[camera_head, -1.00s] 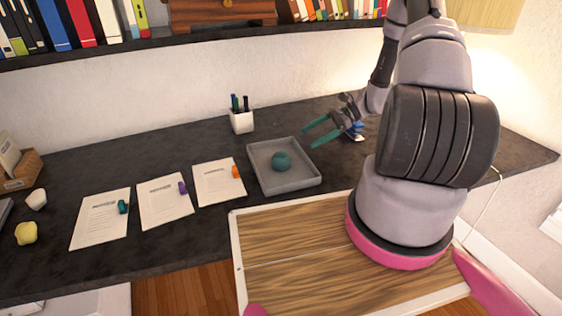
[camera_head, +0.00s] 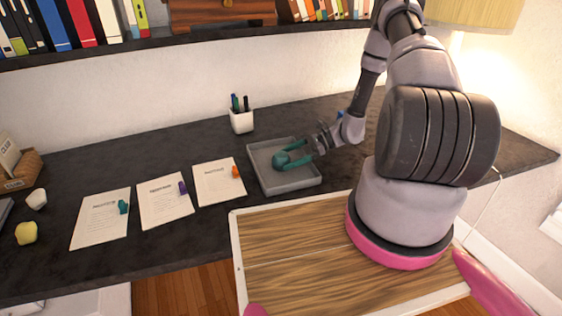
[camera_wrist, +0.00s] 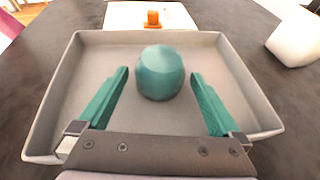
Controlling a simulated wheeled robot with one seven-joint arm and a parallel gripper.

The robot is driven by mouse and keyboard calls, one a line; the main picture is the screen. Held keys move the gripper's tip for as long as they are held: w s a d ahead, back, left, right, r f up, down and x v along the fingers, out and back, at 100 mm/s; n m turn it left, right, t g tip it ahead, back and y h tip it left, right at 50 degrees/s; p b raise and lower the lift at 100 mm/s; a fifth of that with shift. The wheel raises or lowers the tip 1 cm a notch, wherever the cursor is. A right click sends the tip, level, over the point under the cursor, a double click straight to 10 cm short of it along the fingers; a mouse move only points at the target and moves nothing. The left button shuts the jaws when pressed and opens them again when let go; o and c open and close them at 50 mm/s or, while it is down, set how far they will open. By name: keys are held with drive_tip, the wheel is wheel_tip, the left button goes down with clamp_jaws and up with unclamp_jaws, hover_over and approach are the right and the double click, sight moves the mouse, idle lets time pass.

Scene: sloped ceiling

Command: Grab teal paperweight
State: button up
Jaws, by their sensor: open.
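The teal paperweight (camera_head: 280,160) is a rounded, faceted lump lying in the grey tray (camera_head: 296,186) on the dark desk. It also shows in the wrist view (camera_wrist: 160,73), near the middle of the tray (camera_wrist: 65,103). My gripper (camera_head: 295,155) reaches into the tray from the right in the head view. In the wrist view my gripper (camera_wrist: 160,78) is open and empty, with one teal finger to each side of the paperweight. Gaps show between the fingers and the paperweight. In the head view the fingers partly cover it.
Papers (camera_head: 218,190) with small coloured pieces, one orange (camera_head: 236,172), one purple (camera_head: 183,188) and one teal (camera_head: 123,207), lie left of the tray. A white pen cup (camera_head: 241,122) stands behind it. A shelf of books (camera_head: 80,20) runs above the desk.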

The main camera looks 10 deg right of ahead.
drive_tip(key=shift+a+f, duration=0.3)
drive_tip(key=shift+a, duration=0.35)
clamp_jaws()
drive_tip(key=shift+r, duration=0.15)
